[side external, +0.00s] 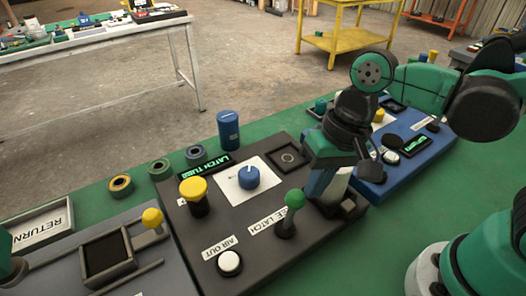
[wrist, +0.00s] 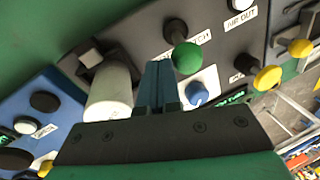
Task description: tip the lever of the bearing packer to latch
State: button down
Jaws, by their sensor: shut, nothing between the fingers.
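The dark grey panel (side external: 205,238) carries a lever with a green ball (side external: 294,199), standing roughly upright beside a label that partly reads "LATCH". The same green ball shows in the wrist view (wrist: 187,58), just right of my fingertips. My gripper (side external: 318,192) is low over the panel's right part, to the right of the lever. In the wrist view its blue fingers (wrist: 160,70) are together and empty. A white cylinder (wrist: 108,92) stands on the panel left of the fingers. Whether the fingers touch the lever cannot be told.
The panel also holds a blue knob (side external: 248,177), a yellow mushroom knob (side external: 194,188) and a white button (side external: 230,262). A blue panel (side external: 405,155) stands to the right. A grey panel with a yellow-topped handle (side external: 152,217) is left. A blue can (side external: 228,130) stands behind.

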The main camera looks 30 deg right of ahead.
jog(key=a+h, duration=0.3)
jog(key=shift+r, duration=0.4)
jog(key=shift+a, duration=1.1)
jog(key=shift+a, duration=0.1)
jog(key=shift+r, duration=0.15)
send_near(300, 195)
jog(key=a+r, duration=0.3)
jog(key=a, duration=0.1)
jog(key=w+d+f+n+t, duration=0.1)
jog(key=w+d+f+t, duration=0.1)
jog(key=d, duration=0.7)
jog(key=w+d+f+n+t, duration=0.2)
jog(key=d+f+t, duration=0.2)
jog(key=d, duration=0.5)
notch_tip(300, 195, down, 3)
jog(key=shift+w+r, duration=0.15)
jog(key=shift+w, duration=0.05)
